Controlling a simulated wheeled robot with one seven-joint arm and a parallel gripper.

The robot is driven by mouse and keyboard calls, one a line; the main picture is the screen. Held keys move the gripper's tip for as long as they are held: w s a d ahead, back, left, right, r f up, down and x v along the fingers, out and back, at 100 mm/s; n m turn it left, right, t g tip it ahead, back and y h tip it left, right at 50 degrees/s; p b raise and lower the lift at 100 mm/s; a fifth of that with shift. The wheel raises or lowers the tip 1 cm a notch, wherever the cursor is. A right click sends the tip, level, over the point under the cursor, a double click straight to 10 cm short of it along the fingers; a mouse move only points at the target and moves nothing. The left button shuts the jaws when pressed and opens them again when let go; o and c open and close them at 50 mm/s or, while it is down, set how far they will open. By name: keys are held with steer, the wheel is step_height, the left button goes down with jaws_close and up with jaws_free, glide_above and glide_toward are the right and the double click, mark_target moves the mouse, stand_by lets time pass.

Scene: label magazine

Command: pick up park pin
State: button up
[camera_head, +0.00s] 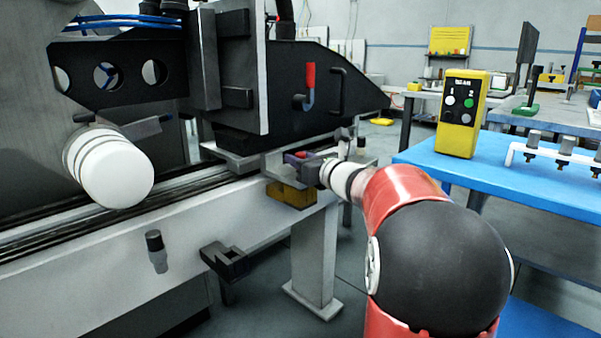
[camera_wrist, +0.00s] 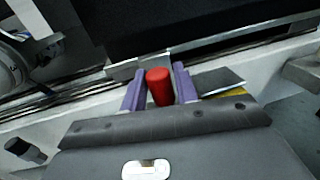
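A red cylindrical knob (camera_wrist: 160,86), which looks like the park pin, stands between the two purple fingers of my gripper (camera_wrist: 160,80) in the wrist view. The fingers lie close along both sides of the knob. I cannot tell whether they press on it or leave a thin gap. In the head view my gripper (camera_head: 302,157) is at the rail beneath the black magazine body (camera_head: 290,110), with a little red showing by its fingers. The lower part of the knob is hidden.
A red-handled hook (camera_head: 310,80) is on the magazine's side, above my gripper. A yellow block (camera_head: 291,195) is just below it. A dark bracket (camera_head: 225,262) juts from the rail's front. A blue table (camera_head: 500,180) with a yellow button box (camera_head: 462,113) stands at right.

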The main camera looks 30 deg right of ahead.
jaws_close()
steer(key=shift+r, duration=0.15)
